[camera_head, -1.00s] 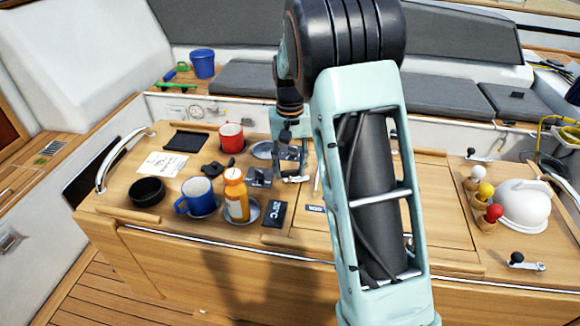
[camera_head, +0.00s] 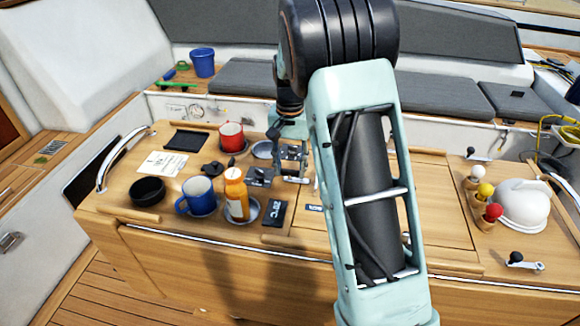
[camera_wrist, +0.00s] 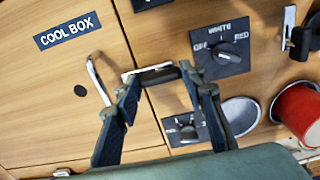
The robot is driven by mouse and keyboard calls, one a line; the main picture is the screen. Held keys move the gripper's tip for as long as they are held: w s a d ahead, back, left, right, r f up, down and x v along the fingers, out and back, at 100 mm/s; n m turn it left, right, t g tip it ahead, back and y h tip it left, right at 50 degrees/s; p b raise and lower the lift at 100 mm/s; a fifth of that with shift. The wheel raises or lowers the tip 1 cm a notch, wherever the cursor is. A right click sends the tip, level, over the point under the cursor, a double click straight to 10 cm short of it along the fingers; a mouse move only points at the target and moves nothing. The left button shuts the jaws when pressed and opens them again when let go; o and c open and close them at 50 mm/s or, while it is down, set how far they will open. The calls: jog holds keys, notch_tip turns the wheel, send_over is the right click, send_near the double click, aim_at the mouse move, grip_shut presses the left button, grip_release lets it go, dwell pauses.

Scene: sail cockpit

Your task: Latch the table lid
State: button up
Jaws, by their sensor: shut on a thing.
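The wooden table lid marked COOL BOX (camera_wrist: 45,105) fills the left of the wrist view, flat with its seam closed. A latch (camera_wrist: 152,73) with a pale metal bar and a dark grip lies at the lid's seam. My gripper (camera_wrist: 158,80) is shut on the latch's grip, with one finger on each side. The bar's left end is close to the seam; I cannot tell whether it overlaps the lid. In the head view my gripper (camera_head: 292,165) is over the middle of the table, and the latch is too small to make out there.
A rotary switch panel (camera_wrist: 221,50) and a toggle panel (camera_wrist: 187,130) sit close to my gripper. A chrome handle (camera_wrist: 97,80) stands on the lid. A red mug (camera_head: 231,137), blue mug (camera_head: 200,196) and orange bottle (camera_head: 236,196) stand on the table's left part.

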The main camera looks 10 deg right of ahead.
aim_at(290, 170)
jog(key=o, duration=1.2)
jog(key=shift+c, duration=0.2)
notch_tip(290, 170, up, 12)
